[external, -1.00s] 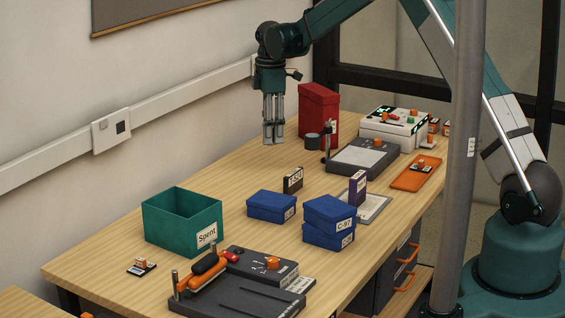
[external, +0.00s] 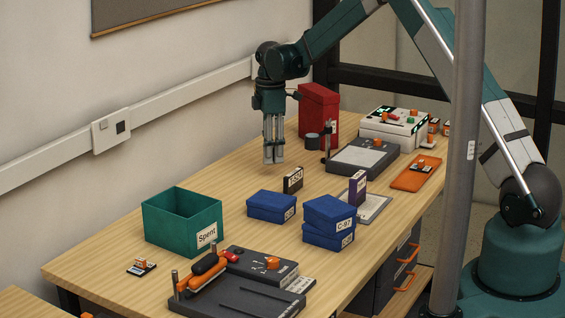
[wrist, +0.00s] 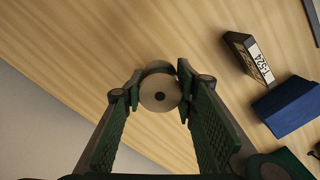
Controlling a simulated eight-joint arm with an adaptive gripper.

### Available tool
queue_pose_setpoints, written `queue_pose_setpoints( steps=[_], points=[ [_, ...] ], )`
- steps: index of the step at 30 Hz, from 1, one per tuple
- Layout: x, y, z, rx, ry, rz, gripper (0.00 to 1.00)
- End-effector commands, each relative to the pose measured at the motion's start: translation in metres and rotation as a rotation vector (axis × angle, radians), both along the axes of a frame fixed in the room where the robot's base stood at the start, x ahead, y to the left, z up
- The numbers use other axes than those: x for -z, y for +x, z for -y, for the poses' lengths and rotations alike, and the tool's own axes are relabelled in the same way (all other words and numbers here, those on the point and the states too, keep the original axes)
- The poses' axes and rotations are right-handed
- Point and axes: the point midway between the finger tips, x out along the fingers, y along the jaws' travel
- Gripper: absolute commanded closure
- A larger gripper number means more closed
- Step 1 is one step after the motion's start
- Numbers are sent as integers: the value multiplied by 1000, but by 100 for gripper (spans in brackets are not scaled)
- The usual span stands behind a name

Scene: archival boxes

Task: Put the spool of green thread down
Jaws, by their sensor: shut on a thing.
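My gripper (external: 273,158) hangs pointing down above the bare far-left part of the table, beside the red box. In the wrist view my gripper (wrist: 157,88) is shut on a spool (wrist: 160,92).
A dark labelled box (external: 293,180) and a blue box (external: 271,206) stand nearer the camera. A red box (external: 318,112) stands to the right, with a small dark cylinder (external: 311,141). The open green "Spent" bin (external: 180,226) is at the left. Bare table (external: 225,168) lies around the gripper.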

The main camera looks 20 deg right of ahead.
Motion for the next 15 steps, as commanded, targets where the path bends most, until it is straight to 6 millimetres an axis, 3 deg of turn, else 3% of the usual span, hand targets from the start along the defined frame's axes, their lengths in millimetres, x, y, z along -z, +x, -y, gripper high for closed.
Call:
queue_pose_setpoints(
  steps=[10,15],
  points=[
    [2,0,0,0,0,0,83],
    [15,1,0,0,0,0,83]
  ],
)
